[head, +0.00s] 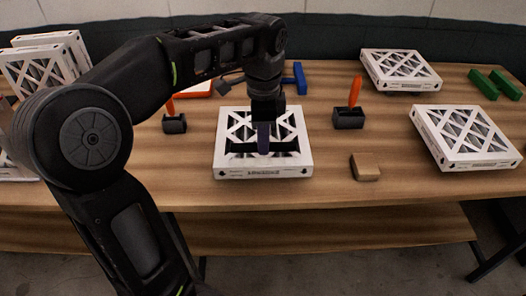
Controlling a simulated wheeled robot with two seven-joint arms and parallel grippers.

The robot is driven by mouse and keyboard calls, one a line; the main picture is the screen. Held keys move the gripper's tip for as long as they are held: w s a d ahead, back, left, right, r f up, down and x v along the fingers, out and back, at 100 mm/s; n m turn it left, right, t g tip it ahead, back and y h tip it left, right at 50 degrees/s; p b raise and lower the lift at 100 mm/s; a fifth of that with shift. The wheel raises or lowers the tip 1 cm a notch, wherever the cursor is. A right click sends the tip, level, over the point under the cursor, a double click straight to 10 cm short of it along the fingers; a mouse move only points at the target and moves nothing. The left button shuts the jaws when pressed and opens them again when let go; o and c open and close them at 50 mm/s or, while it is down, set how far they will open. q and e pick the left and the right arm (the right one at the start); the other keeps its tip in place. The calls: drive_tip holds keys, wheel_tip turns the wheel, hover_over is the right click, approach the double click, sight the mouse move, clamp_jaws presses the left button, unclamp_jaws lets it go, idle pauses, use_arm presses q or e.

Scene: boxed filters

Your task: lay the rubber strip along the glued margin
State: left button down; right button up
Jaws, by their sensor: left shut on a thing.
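A white boxed filter (222,160) with a lattice face lies flat on the wooden table, in the middle of the head view. My left gripper (263,143) reaches down over it from above and is shut on a dark strip (284,147). The strip runs left to right across the near part of the filter's face. The fingers hide its middle, and I cannot tell whether it touches the filter. A glued margin cannot be made out. My right gripper is not in view.
Orange-handled tools in dark holders stand left (174,123) and right (349,117) of the filter. A tan block (365,167) lies at front right. More filters lie at right (465,138) and back right (400,70). Green blocks (483,84) and a blue piece (300,78) lie farther back.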

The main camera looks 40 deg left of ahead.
use_arm(q)
wheel_tip(320, 180, down, 4)
drive_tip(key=shift+r, duration=0.15)
drive_tip(key=c, duration=1.3)
unclamp_jaws()
drive_tip(key=shift+c, duration=0.2)
